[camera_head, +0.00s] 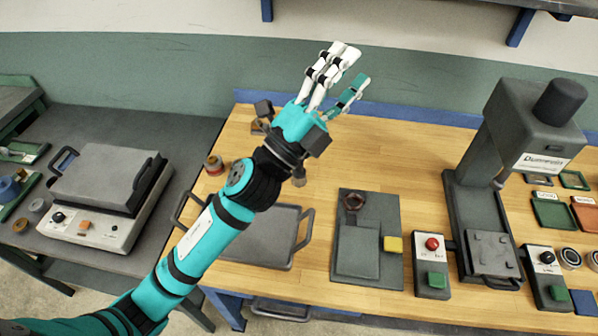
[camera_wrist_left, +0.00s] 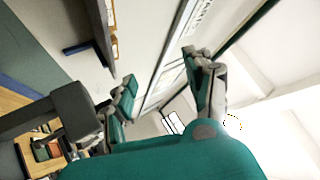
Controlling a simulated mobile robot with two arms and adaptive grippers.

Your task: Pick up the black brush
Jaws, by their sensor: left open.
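I cannot make out a black brush for certain in either view. My left gripper (camera_head: 350,68) is raised over the back of the wooden table in the head view, with its white and teal fingers spread and nothing between them. In the left wrist view its open fingers (camera_wrist_left: 165,82) point toward the wall and ceiling. My left arm and hand hide part of the table's back left area. My right gripper does not show.
The wooden table (camera_head: 385,150) holds a grey tray (camera_head: 262,245), a dark plate with a yellow block (camera_head: 393,244), a red-button control box (camera_head: 431,262) and a dark press machine (camera_head: 520,125). A grey appliance (camera_head: 105,190) stands on the left bench. The table's back middle is clear.

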